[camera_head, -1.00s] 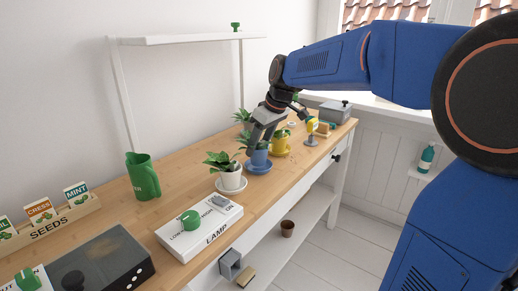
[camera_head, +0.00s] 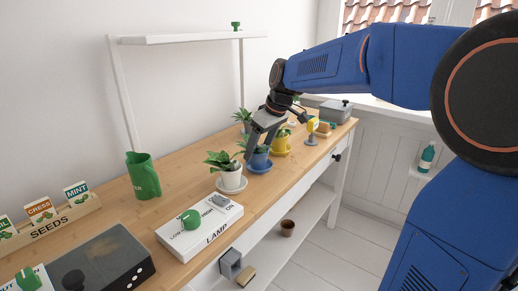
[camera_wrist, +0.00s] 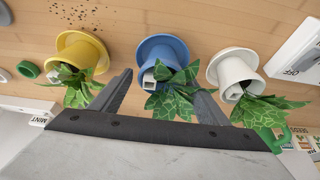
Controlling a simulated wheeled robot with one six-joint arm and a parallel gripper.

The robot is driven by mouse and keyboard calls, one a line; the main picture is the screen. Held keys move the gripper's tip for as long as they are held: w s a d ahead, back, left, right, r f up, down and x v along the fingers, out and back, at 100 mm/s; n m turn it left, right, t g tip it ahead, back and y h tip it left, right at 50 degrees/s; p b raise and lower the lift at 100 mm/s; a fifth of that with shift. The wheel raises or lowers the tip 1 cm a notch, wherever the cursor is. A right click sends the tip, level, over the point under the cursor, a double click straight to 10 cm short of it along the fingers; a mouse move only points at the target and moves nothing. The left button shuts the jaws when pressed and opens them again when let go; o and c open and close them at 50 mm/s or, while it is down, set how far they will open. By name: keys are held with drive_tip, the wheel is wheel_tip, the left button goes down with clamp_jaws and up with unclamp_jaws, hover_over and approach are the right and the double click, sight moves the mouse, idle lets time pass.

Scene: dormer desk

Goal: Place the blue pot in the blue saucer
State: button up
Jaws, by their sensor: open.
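The blue pot (camera_head: 261,160) with a leafy green plant stands on the blue saucer (camera_head: 259,170) on the desk. In the wrist view the pot (camera_wrist: 163,56) shows in front of the saucer (camera_wrist: 163,38), apparently within its rim; exact seating is hard to tell. My gripper (camera_head: 261,147) is at the pot from above. In the wrist view my gripper (camera_wrist: 163,83) has its fingers spread, one on each side of the plant, with a gap to the pot. Leaves hide part of the pot.
A white pot (camera_head: 231,179) on a white saucer and a yellow pot (camera_head: 281,144) on a yellow saucer stand close on either side. A white lamp box (camera_head: 200,229) lies nearer. Open desk surface (camera_head: 185,178) lies left of the pots.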

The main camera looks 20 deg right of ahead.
drive_tip(key=v, duration=1.2)
drive_tip(key=s+d+f+m+h, duration=0.1)
drive_tip(key=s+f+m, duration=0.1)
drive_tip(key=s+f, duration=0.5)
drive_tip(key=s+d+f+m+t+h, duration=0.1)
drive_tip(key=s+f+m, duration=0.1)
drive_tip(key=s+f, duration=0.5)
drive_tip(key=s+d+f+m, duration=0.2)
drive_tip(key=s+f, duration=0.5)
drive_tip(key=s, duration=0.9)
drive_tip(key=shift+m+h, duration=0.4)
drive_tip(key=shift+m, duration=0.2)
